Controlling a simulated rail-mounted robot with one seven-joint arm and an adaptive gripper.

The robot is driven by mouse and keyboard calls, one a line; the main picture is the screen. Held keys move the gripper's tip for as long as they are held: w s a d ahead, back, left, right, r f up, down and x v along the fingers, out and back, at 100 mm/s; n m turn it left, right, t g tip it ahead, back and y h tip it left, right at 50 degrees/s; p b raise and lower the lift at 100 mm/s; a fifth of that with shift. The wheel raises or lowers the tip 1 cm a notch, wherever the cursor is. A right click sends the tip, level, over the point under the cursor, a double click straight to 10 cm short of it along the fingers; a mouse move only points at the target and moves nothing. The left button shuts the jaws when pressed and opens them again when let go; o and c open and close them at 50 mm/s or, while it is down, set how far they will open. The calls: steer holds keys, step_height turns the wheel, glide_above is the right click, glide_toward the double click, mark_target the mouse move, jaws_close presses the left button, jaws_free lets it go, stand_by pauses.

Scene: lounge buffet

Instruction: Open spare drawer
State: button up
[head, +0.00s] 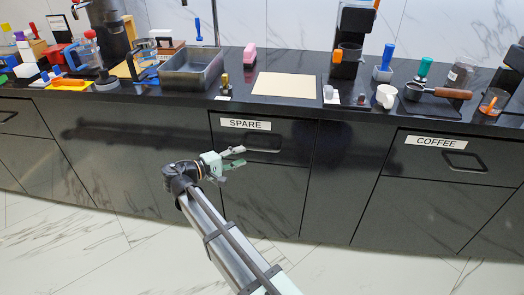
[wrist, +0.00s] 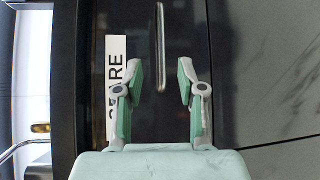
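The spare drawer (head: 290,129) is a black front under the counter with a white SPARE label (head: 246,124). It looks shut, flush with the cabinet. Its dark recessed handle (head: 263,143) is partly hidden behind my gripper (head: 239,157) in the head view. In the wrist view the handle (wrist: 160,47) is a thin upright bar, and the label (wrist: 116,75) is left of it, partly covered by a finger. My gripper (wrist: 160,75) is open and empty, its green-padded fingers spread either side of the handle's line. The handle's near end lies around fingertip level; I see no contact.
The coffee drawer (head: 420,155) is to the right, also shut. The black countertop (head: 235,99) above holds a metal basin (head: 192,76), a beige board (head: 287,85), a white mug (head: 386,96) and a portafilter (head: 440,92). The floor in front is clear.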

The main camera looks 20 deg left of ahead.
mark_target(262, 149)
steer(key=b+x, duration=0.1)
steer(key=x, duration=0.8)
steer(key=shift+w+d, duration=0.25)
steer(key=shift+w, duration=0.1)
jaws_close()
